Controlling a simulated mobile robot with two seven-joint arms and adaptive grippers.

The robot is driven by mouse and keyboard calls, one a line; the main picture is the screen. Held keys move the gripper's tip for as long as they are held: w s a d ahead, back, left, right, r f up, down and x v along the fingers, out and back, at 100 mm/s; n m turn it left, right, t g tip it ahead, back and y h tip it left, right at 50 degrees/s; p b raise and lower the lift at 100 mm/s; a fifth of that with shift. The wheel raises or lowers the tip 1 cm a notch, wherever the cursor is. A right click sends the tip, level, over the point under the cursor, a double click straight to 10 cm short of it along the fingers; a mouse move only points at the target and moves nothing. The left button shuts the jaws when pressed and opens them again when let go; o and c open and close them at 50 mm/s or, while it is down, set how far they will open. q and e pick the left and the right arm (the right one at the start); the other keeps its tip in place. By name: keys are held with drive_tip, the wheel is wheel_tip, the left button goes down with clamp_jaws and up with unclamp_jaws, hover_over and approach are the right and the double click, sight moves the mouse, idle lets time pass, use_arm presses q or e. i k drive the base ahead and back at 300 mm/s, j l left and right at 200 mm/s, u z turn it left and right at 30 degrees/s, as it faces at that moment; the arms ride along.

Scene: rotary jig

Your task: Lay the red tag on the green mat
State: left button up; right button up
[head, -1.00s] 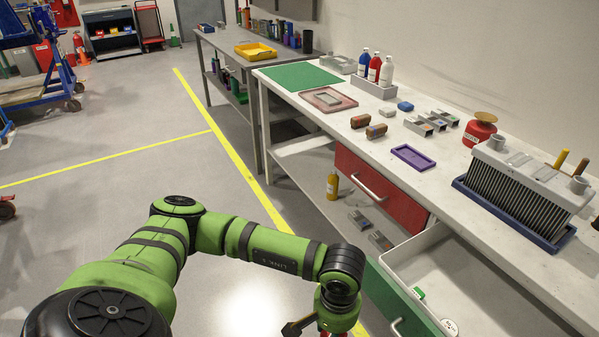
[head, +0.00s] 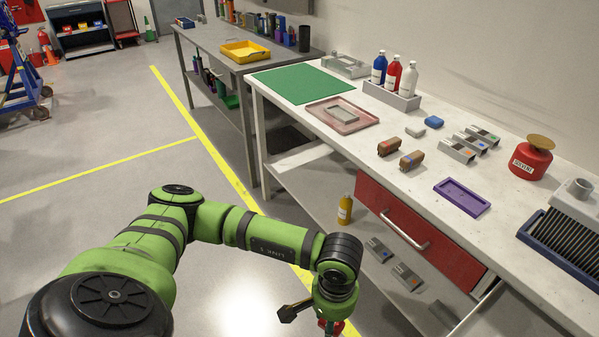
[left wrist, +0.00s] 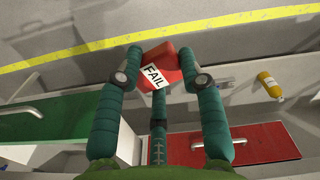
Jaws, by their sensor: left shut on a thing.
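The red tag (left wrist: 160,68), with a white label reading FAIL, is between the fingers of my left gripper (left wrist: 161,75), which is shut on it. In the head view, the left gripper (head: 330,325) shows only partly at the bottom edge, with a bit of red at it. It is in front of the workbench and off to the near side of it. The green mat (head: 303,84) lies flat and bare at the far left end of the white bench top. The gripper is well apart from the mat. My right gripper is not in view.
A pink tray (head: 342,116) lies just in front of the mat. A bottle rack (head: 393,96) and a grey fixture (head: 345,66) stand behind. A red drawer (head: 405,225) is below the bench top. A yellow bottle (head: 345,210) stands on the lower shelf.

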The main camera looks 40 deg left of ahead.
sight(304, 82)
drive_tip(key=i+j, duration=0.15)
drive_tip(key=j, duration=0.4)
drive_tip(key=i+j+z, duration=0.1)
drive_tip(key=j, duration=0.45)
drive_tip(key=i+j, duration=0.2)
drive_tip(key=j, duration=0.35)
drive_tip(key=i+j+z, duration=0.1)
drive_tip(key=j, duration=0.5)
drive_tip(key=i+j, duration=0.15)
drive_tip(key=j, duration=0.4)
drive_tip(key=i+j+z, duration=0.1)
drive_tip(key=j, duration=0.5)
drive_tip(key=i+j, duration=0.1)
drive_tip(key=j, duration=0.45)
drive_tip(key=i+z, duration=0.05)
